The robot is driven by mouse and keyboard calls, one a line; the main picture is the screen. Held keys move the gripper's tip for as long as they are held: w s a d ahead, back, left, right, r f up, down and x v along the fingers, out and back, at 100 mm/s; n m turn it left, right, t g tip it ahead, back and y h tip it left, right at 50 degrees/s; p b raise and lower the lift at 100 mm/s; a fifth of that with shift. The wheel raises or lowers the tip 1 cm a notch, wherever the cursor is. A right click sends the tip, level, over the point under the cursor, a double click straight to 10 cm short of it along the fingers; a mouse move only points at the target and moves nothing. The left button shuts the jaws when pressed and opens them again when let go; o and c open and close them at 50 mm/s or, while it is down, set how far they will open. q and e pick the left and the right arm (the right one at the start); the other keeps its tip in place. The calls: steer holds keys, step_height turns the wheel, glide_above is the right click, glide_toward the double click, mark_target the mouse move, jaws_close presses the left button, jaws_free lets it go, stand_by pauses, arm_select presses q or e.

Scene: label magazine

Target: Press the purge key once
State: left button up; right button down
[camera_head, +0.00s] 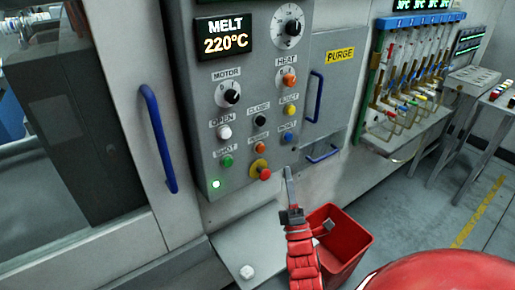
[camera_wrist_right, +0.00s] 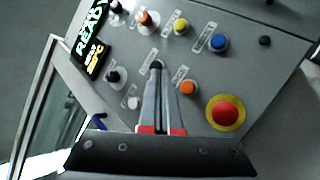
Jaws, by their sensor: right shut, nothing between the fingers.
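The control panel (camera_head: 250,95) carries several round keys. A small orange key (camera_head: 259,147) sits in the lower row between a green key (camera_head: 226,161) and a blue key (camera_head: 288,137); its small label is hard to read but looks like PURGE. In the right wrist view this orange key (camera_wrist_right: 188,88) lies just right of the fingers. My right gripper (camera_head: 288,172) is shut and empty, below and right of the red stop button (camera_head: 264,173) in the head view. In the wrist view its tips overlap the black CLOSE key (camera_wrist_right: 157,66); contact cannot be told. My left gripper is not in view.
A yellow PURGE sign (camera_head: 340,54) is on the panel right of the keys, above blue handles (camera_head: 315,97). A red bin (camera_head: 340,243) stands below. A grey shelf (camera_head: 240,240) juts out under the panel.

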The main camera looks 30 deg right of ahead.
mark_target(261, 149)
steer(key=shift+s, duration=0.1)
steer(key=w, duration=0.9)
steer(key=shift+a, duration=0.4)
steer(key=shift+y, duration=0.3)
stand_by(1.5)
steer(key=shift+w+b, duration=0.4)
steer(key=shift+b, duration=0.55)
